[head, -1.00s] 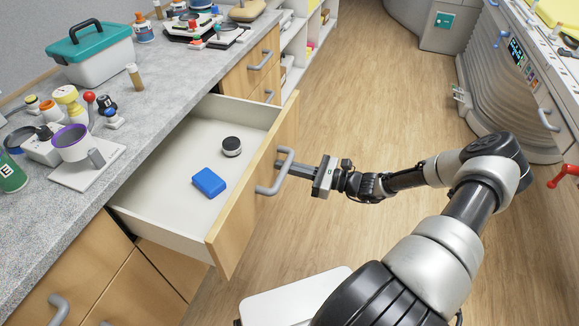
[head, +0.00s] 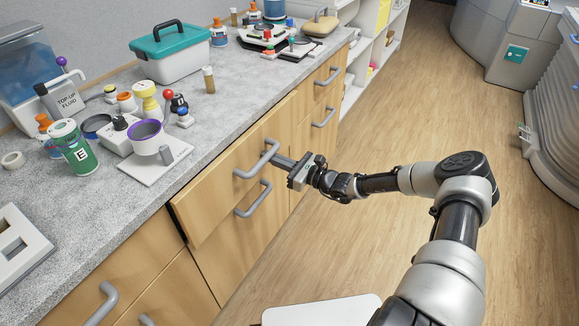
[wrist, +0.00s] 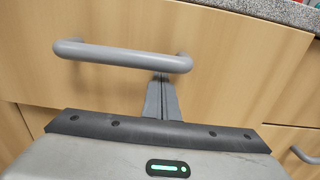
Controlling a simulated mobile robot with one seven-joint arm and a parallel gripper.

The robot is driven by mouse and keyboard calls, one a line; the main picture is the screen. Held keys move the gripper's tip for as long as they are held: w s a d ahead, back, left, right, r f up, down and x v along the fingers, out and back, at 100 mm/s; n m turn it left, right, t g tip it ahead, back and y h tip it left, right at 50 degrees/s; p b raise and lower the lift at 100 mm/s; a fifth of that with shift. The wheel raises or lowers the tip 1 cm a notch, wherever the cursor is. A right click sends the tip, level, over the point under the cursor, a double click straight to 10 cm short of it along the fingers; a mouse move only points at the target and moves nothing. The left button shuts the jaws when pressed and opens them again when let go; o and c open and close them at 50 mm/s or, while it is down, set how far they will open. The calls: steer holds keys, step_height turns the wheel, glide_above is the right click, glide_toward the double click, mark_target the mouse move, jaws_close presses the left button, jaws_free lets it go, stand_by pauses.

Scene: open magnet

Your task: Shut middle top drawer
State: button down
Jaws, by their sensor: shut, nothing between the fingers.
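The middle top drawer (head: 215,192) is pushed in almost to the cabinet face. A dark gap shows at its left edge, so its front appears to stand slightly proud. Its inside is hidden. Its grey bar handle (head: 257,160) shows also in the wrist view (wrist: 120,55). My gripper (head: 279,161) is shut and empty, with its fingertips at the drawer front by the handle's right end. In the wrist view, my fingers (wrist: 162,88) point at the wood just below that end. Whether they touch it I cannot tell.
The grey counter (head: 215,125) above holds a teal-lidded box (head: 172,55), a green bottle (head: 75,150) and a white stand with a purple-rimmed cup (head: 147,138). A lower drawer handle (head: 254,199) sits just below. The wood floor (head: 400,110) to the right is clear.

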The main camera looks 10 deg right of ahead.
mark_target(260, 151)
steer(key=x, duration=0.4)
steer(key=shift+w+r, duration=0.1)
steer(key=shift+a+r, duration=0.1)
steer(key=shift+r, duration=0.05)
